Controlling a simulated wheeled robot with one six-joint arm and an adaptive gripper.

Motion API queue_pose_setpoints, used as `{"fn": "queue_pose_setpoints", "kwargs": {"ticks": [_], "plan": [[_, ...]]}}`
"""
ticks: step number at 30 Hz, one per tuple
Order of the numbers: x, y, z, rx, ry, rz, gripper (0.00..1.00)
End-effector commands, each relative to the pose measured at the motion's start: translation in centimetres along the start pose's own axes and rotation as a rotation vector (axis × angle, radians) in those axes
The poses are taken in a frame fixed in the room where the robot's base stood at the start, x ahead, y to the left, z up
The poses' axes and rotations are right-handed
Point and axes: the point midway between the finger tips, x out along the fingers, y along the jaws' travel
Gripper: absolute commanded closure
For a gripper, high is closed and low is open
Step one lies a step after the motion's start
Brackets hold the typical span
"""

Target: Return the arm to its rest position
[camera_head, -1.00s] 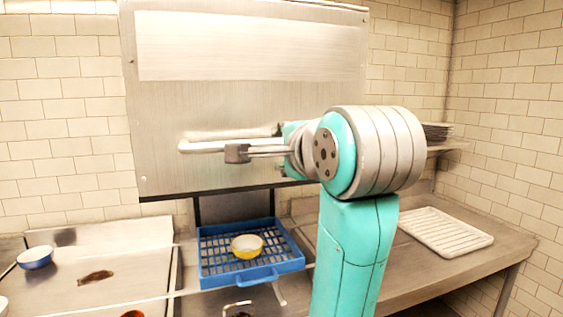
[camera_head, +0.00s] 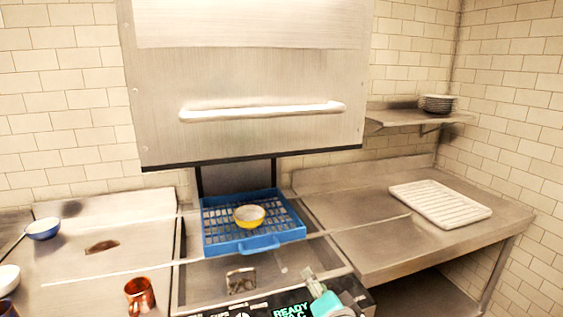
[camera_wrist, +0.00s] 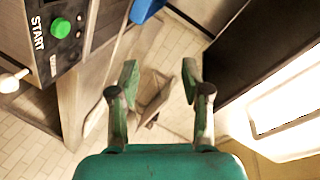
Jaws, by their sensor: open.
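My gripper (camera_wrist: 159,82) shows in the wrist view with its two green-tipped fingers spread apart and nothing between them. Below the fingers are a tiled floor and a blurred grey shape. A teal and grey part of my arm (camera_head: 326,298) shows at the bottom edge of the head view, in front of the dishwasher's front panel. Most of my arm is out of that view.
The dishwasher hood (camera_head: 250,80) is raised above a blue rack (camera_head: 255,243) holding a yellow bowl (camera_head: 249,216). A blue bowl (camera_head: 43,228) and copper mug (camera_head: 139,295) stand left. A white tray (camera_head: 440,204) lies right. A START panel (camera_wrist: 50,40) is close beside my gripper.

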Motion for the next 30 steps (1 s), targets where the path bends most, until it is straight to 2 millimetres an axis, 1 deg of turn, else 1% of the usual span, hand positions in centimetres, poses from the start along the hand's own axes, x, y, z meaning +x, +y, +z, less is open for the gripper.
{"fn": "queue_pose_setpoints", "kwargs": {"ticks": [1, 3, 8, 9, 11, 15, 20, 24, 29, 30], "plan": [[-0.6, 2.1, 0.9, -0.025, 0.0, 0.013, 0.53], [-1.5, 4.3, 1.8, -0.064, 0.005, 0.019, 0.53], [-4.0, 9.2, 3.8, -0.152, 0.017, 0.035, 0.53], [-4.7, 10.3, 4.3, -0.174, 0.02, 0.039, 0.53], [-5.8, 11.9, 5.0, -0.207, 0.024, 0.043, 0.53], [-8.8, 15.4, 6.5, -0.285, 0.032, 0.059, 0.53], [-12.8, 18.8, 8.2, -0.375, 0.041, 0.076, 0.53], [-16.5, 21.4, 9.5, -0.453, 0.046, 0.093, 0.53], [-21.1, 23.6, 10.8, -0.542, 0.05, 0.112, 0.53], [-22.2, 24.0, 11.1, -0.565, 0.051, 0.117, 0.53]]}}
